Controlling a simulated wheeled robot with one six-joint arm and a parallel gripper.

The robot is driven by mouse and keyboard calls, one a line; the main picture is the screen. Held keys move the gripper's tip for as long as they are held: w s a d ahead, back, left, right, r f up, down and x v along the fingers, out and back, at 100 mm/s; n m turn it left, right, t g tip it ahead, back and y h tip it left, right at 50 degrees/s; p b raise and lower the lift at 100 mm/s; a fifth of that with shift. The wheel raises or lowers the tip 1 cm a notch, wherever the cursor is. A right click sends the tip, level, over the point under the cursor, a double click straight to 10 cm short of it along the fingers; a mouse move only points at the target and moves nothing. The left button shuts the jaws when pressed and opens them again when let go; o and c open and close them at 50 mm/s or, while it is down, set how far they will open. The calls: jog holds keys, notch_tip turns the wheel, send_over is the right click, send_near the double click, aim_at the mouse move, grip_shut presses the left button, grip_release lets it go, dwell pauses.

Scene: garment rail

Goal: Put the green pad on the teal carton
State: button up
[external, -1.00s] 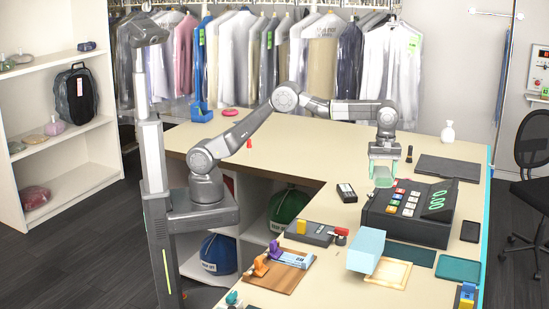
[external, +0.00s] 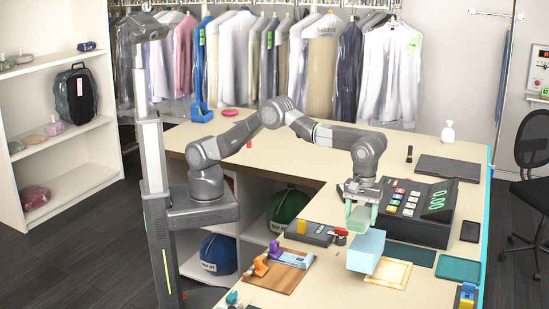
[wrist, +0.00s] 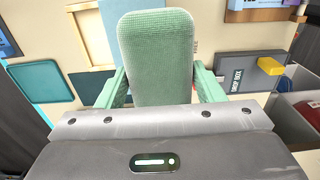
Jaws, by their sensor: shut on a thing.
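My gripper (external: 361,212) is shut on the green pad (external: 358,220), a rounded, soft-looking block. In the wrist view the pad (wrist: 157,55) stands between the two green fingers of my gripper (wrist: 160,86). The teal carton (external: 365,252) is a pale blue-teal box on the counter, just below and slightly right of the pad in the external view. The pad looks held above the carton's height, close to its back edge; I cannot tell whether they touch. In the wrist view a pale blue patch, probably the carton, is partly hidden behind the pad.
A cash register (external: 410,212) stands right of my gripper. A wooden-framed tray (external: 388,272) lies beside the carton. A dark box with a yellow part (external: 308,232) and a brown board (external: 278,270) with small items lie to the left. The counter's back part is mostly clear.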

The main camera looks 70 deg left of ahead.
aim_at(361, 213)
jog(key=shift+f+p, duration=0.35)
jog(key=shift+f, duration=1.8)
jog(key=o, duration=1.1)
jog(key=shift+f, duration=0.15)
jog(key=shift+c, duration=0.2)
notch_tip(361, 213, up, 12)
jog(key=shift+r+b, duration=0.15)
jog(key=shift+b, duration=0.3)
